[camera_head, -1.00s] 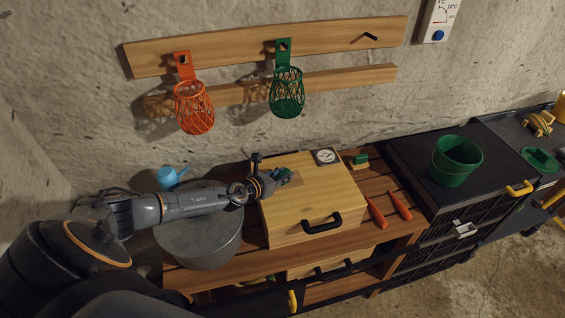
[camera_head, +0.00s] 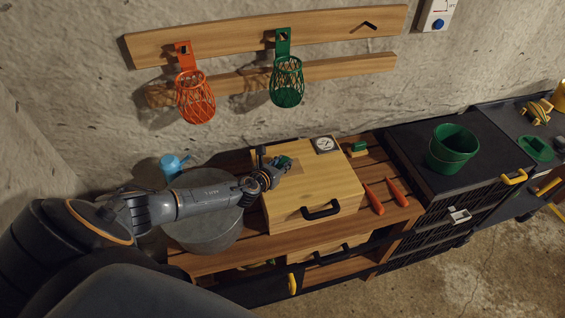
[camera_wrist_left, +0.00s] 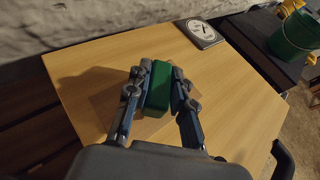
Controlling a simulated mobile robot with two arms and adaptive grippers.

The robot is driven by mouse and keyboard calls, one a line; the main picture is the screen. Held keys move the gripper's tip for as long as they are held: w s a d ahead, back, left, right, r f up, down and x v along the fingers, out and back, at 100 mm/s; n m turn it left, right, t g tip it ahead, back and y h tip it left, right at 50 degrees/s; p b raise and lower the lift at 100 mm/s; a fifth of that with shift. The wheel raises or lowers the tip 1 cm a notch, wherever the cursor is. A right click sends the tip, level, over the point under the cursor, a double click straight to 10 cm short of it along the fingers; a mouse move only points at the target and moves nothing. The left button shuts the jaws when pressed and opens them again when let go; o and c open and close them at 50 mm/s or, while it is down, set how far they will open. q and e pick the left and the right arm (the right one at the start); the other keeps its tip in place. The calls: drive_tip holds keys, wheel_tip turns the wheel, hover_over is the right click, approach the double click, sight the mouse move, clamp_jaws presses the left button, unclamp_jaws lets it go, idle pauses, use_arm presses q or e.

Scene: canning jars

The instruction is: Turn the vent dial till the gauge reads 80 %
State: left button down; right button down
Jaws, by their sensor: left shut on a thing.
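The vent dial shows as a green bar-shaped grip (camera_wrist_left: 158,90) on the lid of a pale wooden box (camera_head: 310,185); in the head view it is mostly hidden by my fingers. My left gripper (camera_head: 281,164) is shut on it, one finger on each long side in the left wrist view (camera_wrist_left: 159,82). The gauge (camera_head: 325,144) is a round white dial in a grey square frame at the lid's back right corner. It also shows in the left wrist view (camera_wrist_left: 202,31). Its needle is visible, but the reading is too small to tell. My right gripper is out of view.
A grey round tub (camera_head: 207,234) and a blue watering can (camera_head: 174,166) stand left of the box. Red-orange-handled tools (camera_head: 373,199) and a small green block (camera_head: 357,149) lie right. A green bucket (camera_head: 453,149) stands farther right. Orange (camera_head: 196,101) and green (camera_head: 287,84) baskets hang behind.

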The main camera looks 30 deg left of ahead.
use_arm(q)
drive_tip(key=shift+w+r, duration=0.1)
drive_tip(key=shift+r, duration=0.05)
drive_tip(key=c, duration=1.4)
unclamp_jaws()
drive_tip(key=shift+c, duration=0.2)
drive_tip(key=shift+o, duration=1.4)
drive_tip(key=v, duration=1.1)
drive_tip(key=shift+s, duration=0.4)
